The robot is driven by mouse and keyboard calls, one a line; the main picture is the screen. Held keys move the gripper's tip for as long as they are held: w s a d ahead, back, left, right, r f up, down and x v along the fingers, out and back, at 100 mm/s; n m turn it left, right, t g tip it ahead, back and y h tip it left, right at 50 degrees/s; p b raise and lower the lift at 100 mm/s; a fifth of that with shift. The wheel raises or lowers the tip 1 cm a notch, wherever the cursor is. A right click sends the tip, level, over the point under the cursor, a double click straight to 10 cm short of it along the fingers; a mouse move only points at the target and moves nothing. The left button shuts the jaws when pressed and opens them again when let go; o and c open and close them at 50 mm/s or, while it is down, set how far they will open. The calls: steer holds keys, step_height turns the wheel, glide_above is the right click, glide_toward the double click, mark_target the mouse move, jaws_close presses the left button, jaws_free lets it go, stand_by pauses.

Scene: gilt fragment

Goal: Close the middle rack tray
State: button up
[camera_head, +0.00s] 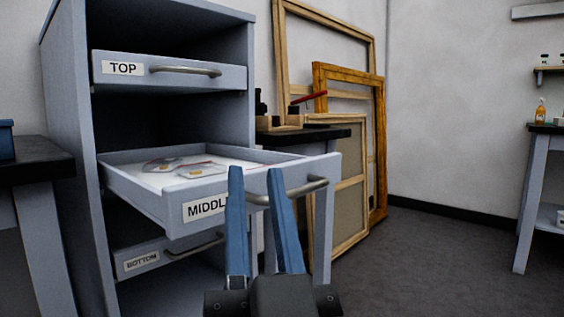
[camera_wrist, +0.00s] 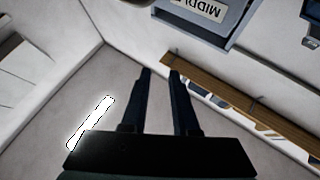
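The grey rack (camera_head: 70,90) stands at the left in the head view. Its middle tray (camera_head: 130,184) is pulled far out, with a "MIDDLE" label, a bar handle (camera_head: 314,188) and some flat items (camera_head: 195,170) inside. The tray's labelled front (camera_wrist: 225,22) also shows upside down at the top of the wrist view. My gripper (camera_head: 255,175) has its two blue fingers apart with nothing seen between them. In the head view the fingertips overlap the tray front and part of the handle; contact cannot be told. In the wrist view the gripper (camera_wrist: 160,72) is also open.
The top tray (camera_head: 225,78) looks shut; the bottom tray (camera_head: 150,258) sits below the middle one. Wooden frames (camera_head: 375,150) lean on the wall behind. Dark-topped tables stand left (camera_head: 40,160) and right (camera_head: 545,130). The floor (camera_head: 430,260) at the right is clear.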

steer(key=m+p, duration=0.1)
steer(key=p, duration=0.1)
steer(key=w+m+g+p, duration=0.1)
steer(key=p, duration=0.2)
steer(key=w+f+m+g+p, duration=0.1)
steer(key=p, duration=0.1)
steer(key=shift+w+d+y, duration=0.1)
steer(key=shift+d+y, duration=0.25)
steer(key=shift+y, duration=0.05)
jaws_close()
steer(key=s+d+f+m+g+h+p, duration=0.1)
steer(key=s+d+f+m+g+p, duration=0.15)
steer(key=m+p, duration=0.85)
steer(key=m+h+p, duration=0.3)
steer(key=m+p, duration=0.2)
steer(key=p, duration=0.8)
glide_toward(295, 196)
steer(key=w+d+r, duration=0.1)
steer(key=w+d, duration=0.2)
steer(key=shift+m+g, duration=0.3)
steer(key=shift+g, duration=0.15)
steer(key=shift+w+a+r+p, duration=0.15)
steer(key=shift+w+a+p, duration=0.1)
steer(key=shift+w+a, duration=0.5)
steer(key=shift+w+a+r+p, duration=0.2)
steer(key=shift+w+a, duration=0.35)
steer(key=shift+a, duration=0.3)
